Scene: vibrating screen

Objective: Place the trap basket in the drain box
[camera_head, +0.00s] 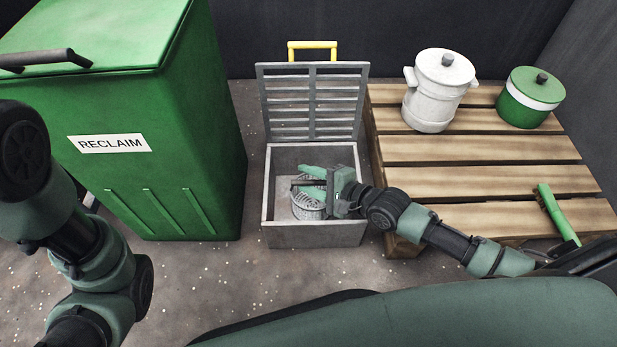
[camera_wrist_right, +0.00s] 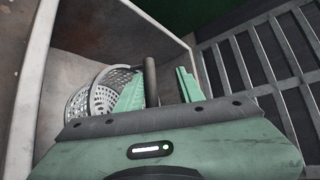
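The drain box (camera_head: 315,236) is a grey open-topped box on the floor, with its slatted lid (camera_head: 312,100) raised at the back. The trap basket (camera_head: 307,209) is a light grey perforated cup inside the box, towards its front. It also shows in the right wrist view (camera_wrist_right: 84,103), left of the fingers. My right gripper (camera_head: 307,181) reaches into the box from the right. Its green fingers are apart, with the basket's dark upright handle (camera_wrist_right: 151,82) between them, nearer one finger. The gripper partly hides the basket. My left gripper is out of view; only my left arm shows.
A green bin (camera_head: 190,130) labelled RECLAIM stands left of the box. A wooden pallet (camera_head: 470,150) on the right carries a white lidded pot (camera_head: 434,100), a green lidded pot (camera_head: 527,105) and a green-handled brush (camera_head: 556,212). A yellow handle (camera_head: 313,46) tops the lid.

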